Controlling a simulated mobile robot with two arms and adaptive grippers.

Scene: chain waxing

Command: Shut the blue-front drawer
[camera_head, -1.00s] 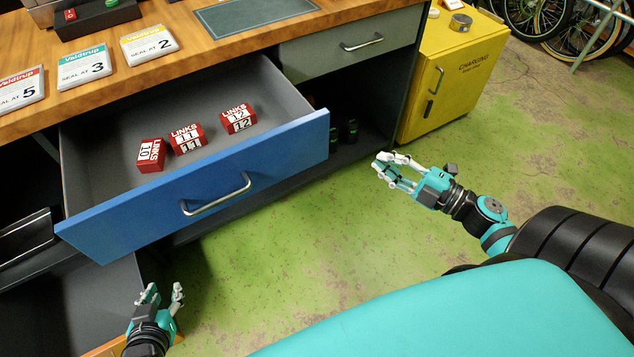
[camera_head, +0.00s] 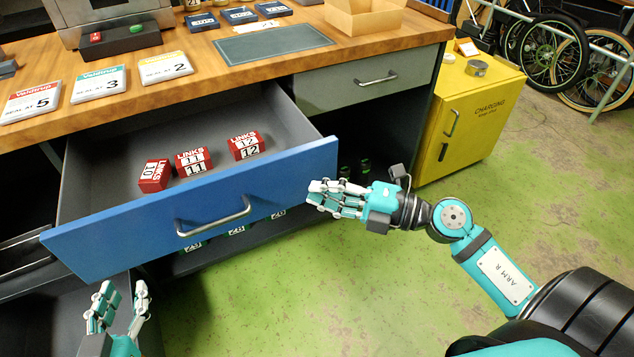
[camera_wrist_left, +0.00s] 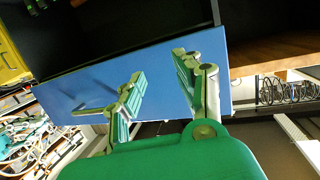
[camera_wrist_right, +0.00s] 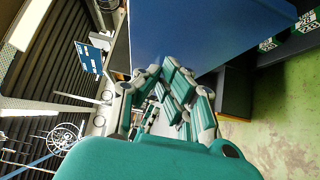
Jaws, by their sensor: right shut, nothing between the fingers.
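The blue-front drawer (camera_head: 130,232) is pulled out of the workbench, with a metal bar handle (camera_head: 213,217) on its front. Inside lie three red link boxes, marked 10 (camera_head: 154,176), 11 (camera_head: 193,161) and 12 (camera_head: 246,146). My left gripper (camera_head: 118,302) is open and empty below the drawer front's left part; the left wrist view shows its spread fingers (camera_wrist_left: 158,90) before the blue front (camera_wrist_left: 155,65). My right gripper (camera_head: 320,192) is shut and empty, close to the front's right end. The right wrist view shows the blue panel (camera_wrist_right: 200,30) beyond its fingers (camera_wrist_right: 177,88); contact cannot be told.
The wooden worktop (camera_head: 200,75) carries seal cards, a dark mat (camera_head: 272,42) and an open box (camera_head: 364,14). A grey drawer (camera_head: 365,80) is shut at right. A yellow charging cabinet (camera_head: 473,120) stands beyond.

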